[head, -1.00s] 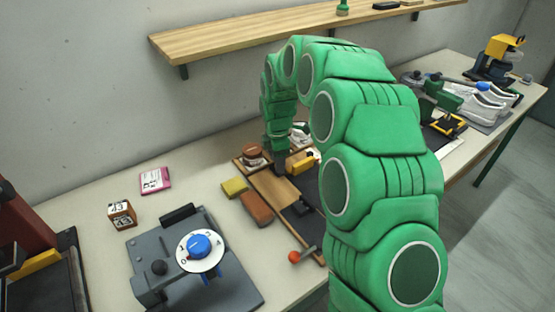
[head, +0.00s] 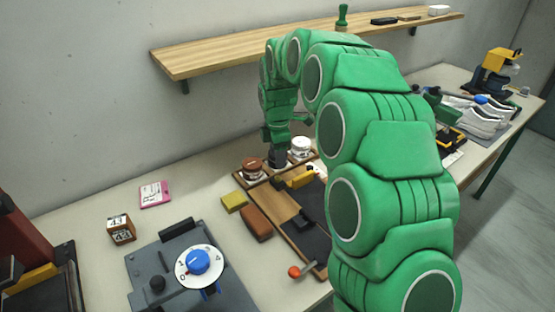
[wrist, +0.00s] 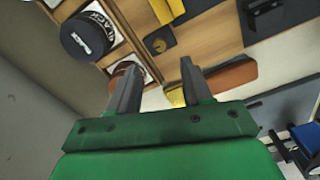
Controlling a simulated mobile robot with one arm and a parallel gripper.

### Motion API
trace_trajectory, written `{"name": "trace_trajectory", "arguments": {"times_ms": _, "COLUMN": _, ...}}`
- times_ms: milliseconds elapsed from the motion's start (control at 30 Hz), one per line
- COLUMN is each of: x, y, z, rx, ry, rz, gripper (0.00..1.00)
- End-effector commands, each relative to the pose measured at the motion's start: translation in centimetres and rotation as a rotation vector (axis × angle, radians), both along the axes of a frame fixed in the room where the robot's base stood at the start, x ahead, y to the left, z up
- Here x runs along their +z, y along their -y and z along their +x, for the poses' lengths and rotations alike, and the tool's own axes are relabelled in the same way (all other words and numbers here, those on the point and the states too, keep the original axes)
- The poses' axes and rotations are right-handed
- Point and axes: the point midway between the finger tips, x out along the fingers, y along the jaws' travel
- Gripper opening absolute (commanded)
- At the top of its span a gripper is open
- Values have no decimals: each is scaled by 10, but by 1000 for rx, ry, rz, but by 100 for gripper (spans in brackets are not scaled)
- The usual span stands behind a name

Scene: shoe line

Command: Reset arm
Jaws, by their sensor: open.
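My green arm arches over the bench in the head view. My gripper (head: 278,160) points down over the back left part of the wooden tray (head: 273,199). In the wrist view my gripper (wrist: 152,82) has its two dark fingers spread apart, with nothing held between them. A brown-lidded jar (head: 252,168) stands just left of the gripper in the head view, and a white-lidded jar (head: 300,147) stands to its right. In the wrist view a black-lidded jar (wrist: 87,36) is at the upper left.
A grey fixture with a blue knob (head: 198,261) stands in front. A wooden shelf (head: 230,52) is on the wall behind. White shoes (head: 478,118) stand at the far right.

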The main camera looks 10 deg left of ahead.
Motion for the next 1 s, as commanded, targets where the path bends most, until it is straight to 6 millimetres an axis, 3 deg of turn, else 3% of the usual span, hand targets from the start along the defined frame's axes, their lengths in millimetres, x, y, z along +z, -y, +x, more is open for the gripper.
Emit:
{"name": "trace_trajectory", "arguments": {"times_ms": 333, "x": 1, "y": 1, "z": 0, "rx": -4, "ry": 1, "rz": 0, "gripper": 49}}
{"name": "trace_trajectory", "arguments": {"times_ms": 467, "x": 9, "y": 10, "z": -6, "rx": -44, "ry": -1, "rz": 3, "gripper": 49}}
{"name": "trace_trajectory", "arguments": {"times_ms": 1000, "x": 67, "y": 96, "z": -91, "rx": -496, "ry": -41, "rz": -3, "gripper": 49}}
